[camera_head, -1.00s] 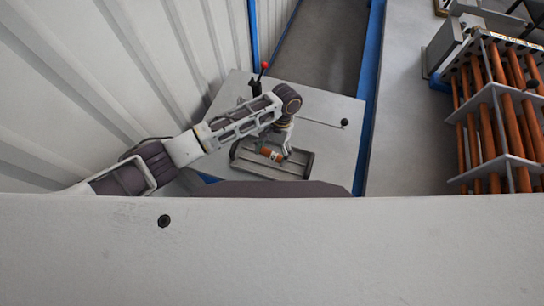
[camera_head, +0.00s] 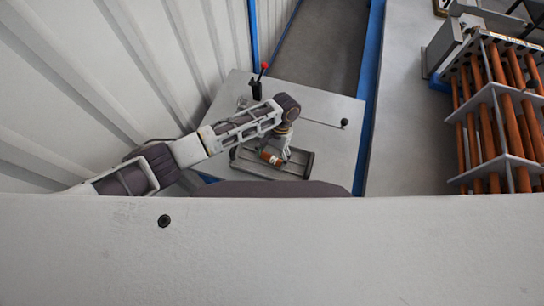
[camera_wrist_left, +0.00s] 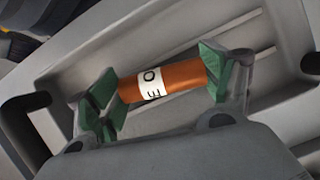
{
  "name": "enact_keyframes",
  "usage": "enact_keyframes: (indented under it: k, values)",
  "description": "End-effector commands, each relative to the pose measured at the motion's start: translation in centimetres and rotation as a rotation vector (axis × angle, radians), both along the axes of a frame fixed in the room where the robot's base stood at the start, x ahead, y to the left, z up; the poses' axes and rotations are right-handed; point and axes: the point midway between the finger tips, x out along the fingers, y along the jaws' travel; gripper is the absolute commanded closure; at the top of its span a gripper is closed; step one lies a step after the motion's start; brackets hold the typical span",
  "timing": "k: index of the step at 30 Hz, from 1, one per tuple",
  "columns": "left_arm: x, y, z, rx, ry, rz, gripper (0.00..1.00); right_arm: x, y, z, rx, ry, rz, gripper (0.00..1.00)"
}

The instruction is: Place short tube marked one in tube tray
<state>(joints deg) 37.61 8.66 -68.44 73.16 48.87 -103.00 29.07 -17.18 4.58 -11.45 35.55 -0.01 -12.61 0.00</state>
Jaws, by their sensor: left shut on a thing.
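The short tube (camera_head: 270,158) is orange with a white label. In the left wrist view the tube (camera_wrist_left: 184,80) lies crosswise and its label shows part of a word in black letters. My left gripper (camera_wrist_left: 162,84) is shut on it, with green fingertip pads at its two ends. The tube tray (camera_head: 304,167) is a grey metal tray with dark handles on the table. In the left wrist view the tray (camera_wrist_left: 90,55) spreads behind the tube. The tube is over the tray; I cannot tell whether it touches the tray floor. My right gripper is not in view.
The tray stands on a light grey table (camera_head: 325,108) with a red-knobbed lever (camera_head: 264,68) at its back left. A ribbed white wall (camera_head: 110,75) is at the left. A rack of long orange tubes (camera_head: 495,115) stands at the right.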

Motion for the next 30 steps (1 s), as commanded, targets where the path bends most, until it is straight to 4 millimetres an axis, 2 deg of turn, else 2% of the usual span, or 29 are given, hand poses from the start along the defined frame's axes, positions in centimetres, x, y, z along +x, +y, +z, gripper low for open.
enact_keyframes:
  k: [6,7,11,23,30]
  values:
    - [-0.1,0.0,-0.7,-0.001,0.002,0.000,0.54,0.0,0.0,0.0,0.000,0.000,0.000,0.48]
    - [-0.1,0.0,-0.8,-0.001,0.002,0.000,0.17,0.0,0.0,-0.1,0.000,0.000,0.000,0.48]
    - [-0.2,0.1,-0.8,-0.001,0.002,0.000,0.01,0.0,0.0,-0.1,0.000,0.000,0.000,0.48]
    - [-0.1,0.0,-0.5,-0.001,0.000,0.000,0.00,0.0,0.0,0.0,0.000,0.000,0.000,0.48]
    - [0.2,-0.1,0.4,-0.002,-0.002,0.000,0.00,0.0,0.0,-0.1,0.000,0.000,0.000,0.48]
